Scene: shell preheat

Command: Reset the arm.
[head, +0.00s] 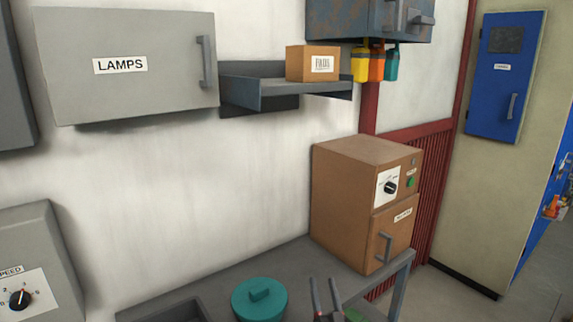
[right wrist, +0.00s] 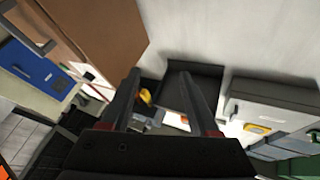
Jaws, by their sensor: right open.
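My right gripper (head: 325,287) shows at the bottom of the head view, a little right of centre. Its two fingers point up and stand apart, with nothing seen between them. It is in front of the grey bench, between a teal round lid (head: 260,299) and a brown oven (head: 366,200). In the right wrist view the two dark fingers (right wrist: 160,80) are spread and empty. The oven's brown side shows at the upper left there. My left gripper is in neither view.
A grey LAMPS cabinet (head: 130,65) and a shelf (head: 270,88) with a cardboard box (head: 312,64) hang on the wall. A grey speed-dial box (head: 38,262) is at lower left. A blue cabinet (head: 505,80) is at right. The wall area between is bare.

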